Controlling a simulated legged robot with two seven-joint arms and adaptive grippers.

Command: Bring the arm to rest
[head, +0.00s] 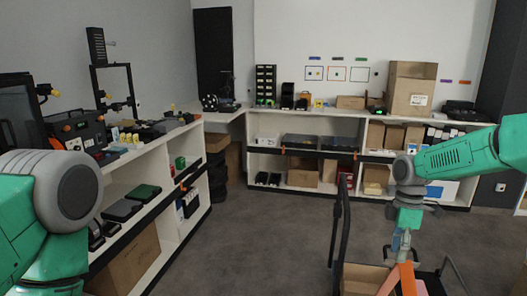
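My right arm (455,157) comes in from the right edge, green with a grey joint, and bends down at the wrist. My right gripper (400,243) hangs below it, in front of a cart. Its fingers are too small and mixed with the orange parts beneath to tell whether they are open or shut. My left arm (30,235) fills the lower left corner, with a large grey joint. My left gripper is out of view.
A cart with a black frame (338,222) and an open carton (365,279) stands below my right gripper. White shelving (150,160) runs along the left, and more stands at the back with cartons (409,95). The grey floor (265,240) between is clear.

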